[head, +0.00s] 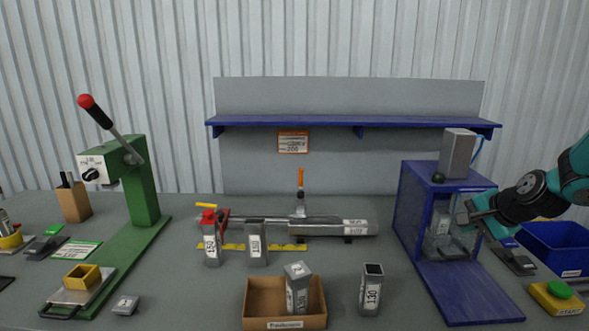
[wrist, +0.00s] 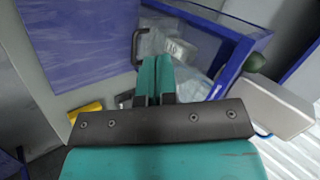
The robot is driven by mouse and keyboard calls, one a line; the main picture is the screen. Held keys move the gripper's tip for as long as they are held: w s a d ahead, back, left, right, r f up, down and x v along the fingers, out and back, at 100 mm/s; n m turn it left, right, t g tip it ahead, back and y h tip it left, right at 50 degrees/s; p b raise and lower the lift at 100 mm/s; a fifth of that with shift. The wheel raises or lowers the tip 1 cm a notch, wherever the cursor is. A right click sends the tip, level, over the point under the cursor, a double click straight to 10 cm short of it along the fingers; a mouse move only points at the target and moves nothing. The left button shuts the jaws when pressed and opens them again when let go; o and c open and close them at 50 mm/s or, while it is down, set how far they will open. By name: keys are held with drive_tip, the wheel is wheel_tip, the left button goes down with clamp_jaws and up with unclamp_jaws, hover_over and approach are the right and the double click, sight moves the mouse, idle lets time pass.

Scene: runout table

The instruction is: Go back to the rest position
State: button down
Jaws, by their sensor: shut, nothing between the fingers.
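My gripper (head: 468,214) is at the right of the table, by the open front of the blue cabinet (head: 411,213). Its two teal fingers (wrist: 155,78) are together in the wrist view with nothing between them. Inside the cabinet is a grey block marked with digits (wrist: 181,48), with a clear, crumpled-looking sheet around it. The block is partly hidden by my gripper and arm in the head view. The rest position itself is not marked in either view.
The cabinet's blue flap (head: 468,292) lies down on the table in front. A grey box (head: 457,154) stands on the cabinet. A blue bin (head: 560,250) and a green-topped yellow button box (head: 557,297) are at right. A cardboard tray (head: 284,323) and grey tubes stand mid-table.

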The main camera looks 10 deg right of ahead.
drive_tip(key=s+a+r+n+g+y, duration=0.2)
drive_tip(key=s+a+r+n, duration=0.3)
drive_tip(key=a, duration=0.8)
drive_tip(key=s+a+r+n+g+y, duration=0.15)
drive_tip(key=a+n, duration=0.55)
drive_tip(key=a, duration=0.7)
drive_tip(key=s+a+n+g, duration=0.2)
drive_tip(key=s+a+n, duration=0.2)
drive_tip(key=s, duration=0.4)
drive_tip(key=s+a+r+n+g, duration=0.1)
drive_tip(key=s+a+n+g, duration=0.2)
drive_tip(key=s, duration=0.6)
drive_tip(key=a+n, duration=0.2)
drive_tip(key=n, duration=0.1)
drive_tip(key=shift+s+a+r, duration=0.2)
drive_tip(key=shift+r, duration=0.05)
